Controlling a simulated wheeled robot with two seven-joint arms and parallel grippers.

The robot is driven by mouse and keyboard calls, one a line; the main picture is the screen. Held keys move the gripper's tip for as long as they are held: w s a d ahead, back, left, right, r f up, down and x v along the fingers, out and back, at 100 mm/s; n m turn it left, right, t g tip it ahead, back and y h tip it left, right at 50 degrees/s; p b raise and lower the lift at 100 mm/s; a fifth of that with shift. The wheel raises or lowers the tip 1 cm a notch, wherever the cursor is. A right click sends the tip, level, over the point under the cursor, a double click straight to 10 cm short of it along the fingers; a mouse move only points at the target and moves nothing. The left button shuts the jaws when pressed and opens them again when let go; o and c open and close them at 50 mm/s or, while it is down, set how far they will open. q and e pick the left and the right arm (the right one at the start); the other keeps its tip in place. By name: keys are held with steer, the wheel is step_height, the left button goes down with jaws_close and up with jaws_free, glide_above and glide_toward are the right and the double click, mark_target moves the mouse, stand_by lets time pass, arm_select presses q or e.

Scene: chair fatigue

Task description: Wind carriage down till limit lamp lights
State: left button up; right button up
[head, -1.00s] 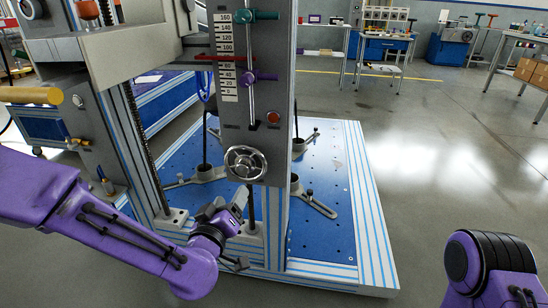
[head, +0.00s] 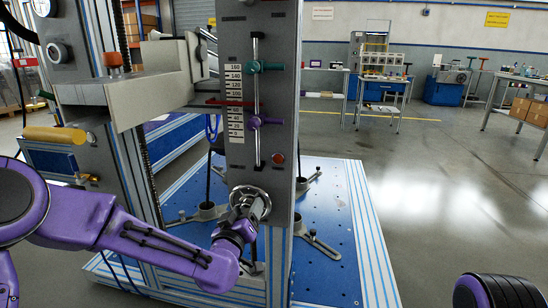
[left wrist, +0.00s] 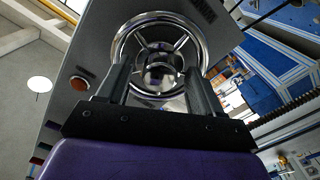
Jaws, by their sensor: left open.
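A chrome handwheel (head: 262,197) sits low on the grey front panel of the column. My left gripper (head: 244,200) is right in front of it in the head view. In the left wrist view the spoked handwheel (left wrist: 157,22) stands ahead, with the open jaws (left wrist: 160,85) on either side of its hub. I cannot tell if they touch it. A red-orange lamp (head: 278,158) is on the panel above the wheel; it looks dull. The carriage (head: 150,85) is the grey beam at left, with a red pointer (head: 228,103) on the scale (head: 234,105). My right gripper is not shown.
A teal clamp knob (head: 259,67) and a purple one (head: 258,121) sit on a rod beside the scale. Open floor lies to the right.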

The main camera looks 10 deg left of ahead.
arm_select(q)
steer(key=shift+w+r, duration=0.35)
steer(key=shift+r, duration=0.3)
steer(key=shift+s, duration=0.1)
steer(key=shift+s+d+f, duration=0.25)
steer(key=shift+s+f, duration=0.15)
steer(key=shift+s, duration=0.05)
steer(key=shift+s+a, duration=0.1)
steer(key=shift+s, duration=1.05)
steer(key=shift+s+a+f, duration=0.2)
steer(key=shift+s, duration=0.3)
steer(key=shift+r+m+p, duration=0.1)
steer(key=shift+m+p, duration=0.3)
steer(key=shift+p, duration=0.1)
steer(key=shift+m+p, duration=0.3)
steer(key=shift+m, duration=0.9)
